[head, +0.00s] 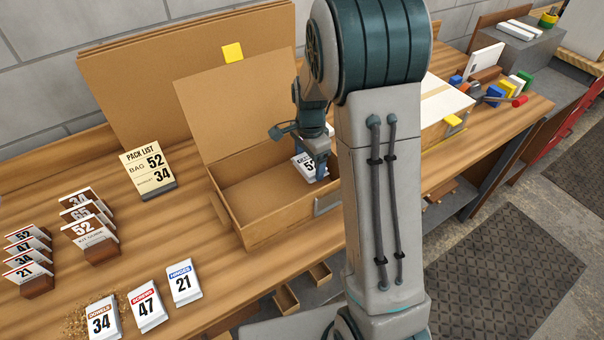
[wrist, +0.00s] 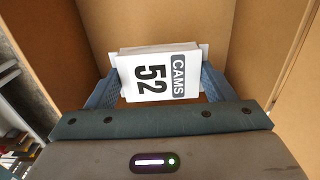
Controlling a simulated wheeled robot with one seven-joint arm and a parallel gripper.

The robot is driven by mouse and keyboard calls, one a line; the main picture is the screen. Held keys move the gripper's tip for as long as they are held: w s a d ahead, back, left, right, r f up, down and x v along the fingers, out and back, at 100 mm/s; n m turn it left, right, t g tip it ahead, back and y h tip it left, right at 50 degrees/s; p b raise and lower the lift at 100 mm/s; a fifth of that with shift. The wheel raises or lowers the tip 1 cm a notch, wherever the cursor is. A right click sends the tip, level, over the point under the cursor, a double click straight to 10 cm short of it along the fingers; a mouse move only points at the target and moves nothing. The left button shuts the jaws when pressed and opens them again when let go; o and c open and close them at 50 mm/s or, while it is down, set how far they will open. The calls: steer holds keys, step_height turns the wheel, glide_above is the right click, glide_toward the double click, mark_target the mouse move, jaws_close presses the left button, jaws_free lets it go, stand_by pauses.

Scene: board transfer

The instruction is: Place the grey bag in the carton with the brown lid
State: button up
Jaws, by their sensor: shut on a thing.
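The grey bag (wrist: 157,75) is a white packet with a grey CAMS band and the number 52. My gripper (wrist: 155,92) is shut on it, one finger at each side in the wrist view. In the head view the bag (head: 305,166) is at the right part of the open carton with the brown lid (head: 232,200). The lid (head: 235,110) stands raised at the back. Cardboard walls surround the bag in the wrist view. I cannot tell whether the bag touches the carton floor. My arm hides the carton's right end.
A second carton with a white lid (head: 447,100) stands to the right, partly behind my arm. Bags marked 34 (head: 102,318), 47 (head: 147,308) and 21 (head: 184,283) lie at the front left. A pack list card (head: 148,168) reads bag 52, 34. Number cards (head: 85,225) stand left.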

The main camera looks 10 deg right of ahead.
mark_target(309, 173)
steer(key=shift+f, duration=2.5)
steer(key=shift+f, duration=0.1)
steer(key=o, duration=1.1)
